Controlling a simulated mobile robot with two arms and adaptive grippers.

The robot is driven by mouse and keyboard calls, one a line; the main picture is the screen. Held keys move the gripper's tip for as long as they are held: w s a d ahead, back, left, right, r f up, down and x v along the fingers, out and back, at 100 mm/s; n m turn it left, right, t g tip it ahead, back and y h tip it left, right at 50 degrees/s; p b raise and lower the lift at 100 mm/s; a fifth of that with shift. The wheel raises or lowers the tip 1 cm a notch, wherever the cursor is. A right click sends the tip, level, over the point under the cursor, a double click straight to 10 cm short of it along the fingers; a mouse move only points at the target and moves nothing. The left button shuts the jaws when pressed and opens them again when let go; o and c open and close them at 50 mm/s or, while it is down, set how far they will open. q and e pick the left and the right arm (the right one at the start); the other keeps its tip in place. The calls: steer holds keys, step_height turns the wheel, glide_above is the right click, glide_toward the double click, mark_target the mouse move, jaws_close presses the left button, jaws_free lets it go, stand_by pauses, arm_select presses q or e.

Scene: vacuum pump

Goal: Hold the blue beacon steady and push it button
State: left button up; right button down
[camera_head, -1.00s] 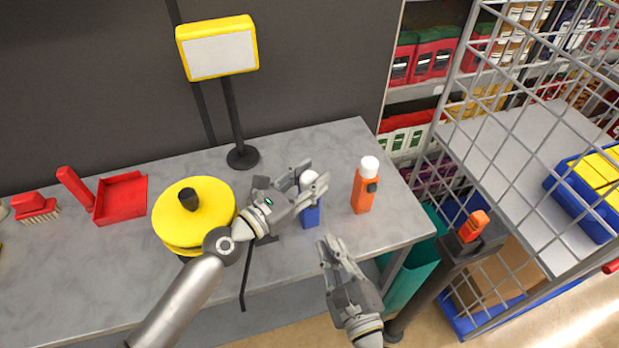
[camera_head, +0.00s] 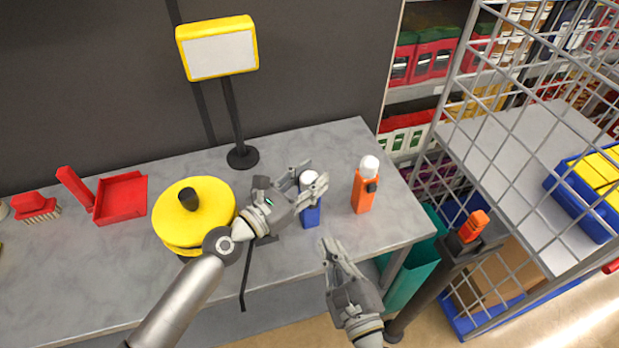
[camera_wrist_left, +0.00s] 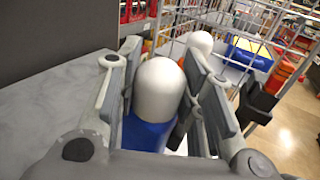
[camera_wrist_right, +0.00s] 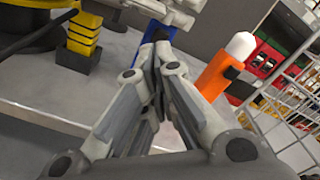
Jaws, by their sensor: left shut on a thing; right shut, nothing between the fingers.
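The blue beacon (camera_head: 309,213) with a white domed top stands upright on the grey bench. My left gripper (camera_head: 308,183) is shut on it around its upper part. In the left wrist view the beacon's white dome (camera_wrist_left: 159,88) sits between the two fingers. My right gripper (camera_head: 333,250) is shut and empty, below and in front of the beacon near the bench's front edge. In the right wrist view the right fingertips (camera_wrist_right: 157,65) meet in front of the blue body (camera_wrist_right: 157,35), which they partly hide.
An orange beacon (camera_head: 364,190) stands just right of the blue one. A yellow round object (camera_head: 205,213) sits left of it, and a lamp-like yellow-framed panel (camera_head: 218,54) stands behind. A red dustpan (camera_head: 121,197) lies far left. A wire cage (camera_head: 545,120) stands at the right.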

steer(key=shift+w, duration=0.1)
stand_by(0.4)
steer(key=w+a+r+n+g+y, duration=0.1)
steer(key=w+a+n+g+y, duration=0.1)
steer(key=w+n+g+y, duration=0.4)
steer(key=shift+w+n+g+y, duration=0.15)
steer(key=shift+n+g+y, duration=1.7)
steer(key=shift+n, duration=0.85)
steer(key=shift+a, duration=0.1)
